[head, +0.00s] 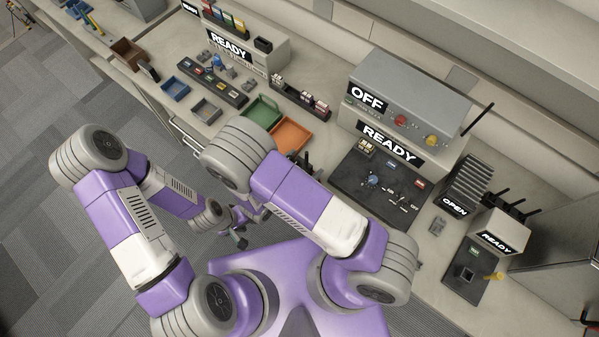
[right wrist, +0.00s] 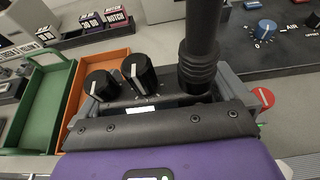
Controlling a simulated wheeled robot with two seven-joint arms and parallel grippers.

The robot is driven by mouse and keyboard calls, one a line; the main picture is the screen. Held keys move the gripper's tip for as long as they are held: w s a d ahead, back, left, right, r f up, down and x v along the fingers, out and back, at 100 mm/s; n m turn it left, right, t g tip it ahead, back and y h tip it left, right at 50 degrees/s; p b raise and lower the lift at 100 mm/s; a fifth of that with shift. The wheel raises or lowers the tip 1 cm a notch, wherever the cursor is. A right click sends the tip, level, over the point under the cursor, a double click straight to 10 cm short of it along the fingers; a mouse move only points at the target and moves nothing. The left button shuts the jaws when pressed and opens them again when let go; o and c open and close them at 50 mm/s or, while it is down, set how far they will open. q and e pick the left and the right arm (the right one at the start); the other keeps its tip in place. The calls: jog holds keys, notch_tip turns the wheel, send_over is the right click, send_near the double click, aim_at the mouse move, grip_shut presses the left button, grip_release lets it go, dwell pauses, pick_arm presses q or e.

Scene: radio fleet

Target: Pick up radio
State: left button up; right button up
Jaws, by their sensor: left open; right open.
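The radio (right wrist: 150,98) is a dark handset in the right wrist view. Its top shows two black knobs with white marks and a thick black antenna (right wrist: 199,55); its lower body is hidden. My right gripper (right wrist: 160,92) is open, with grey fingers to the left and right of the radio's top. I cannot tell whether they touch it. In the head view my right forearm hides most of this spot; only small dark parts show beside the orange tray. My left gripper (head: 241,230) is open and empty, low over the floor in front of the bench.
Green (head: 263,111) and orange (head: 290,136) trays lie on the bench; the orange one is right behind the radio. A dark panel (head: 350,190) with knobs stands to the right, under OFF and READY boxes. Blue trays and racks stand further left.

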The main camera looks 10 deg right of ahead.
jog(key=c, duration=1.1)
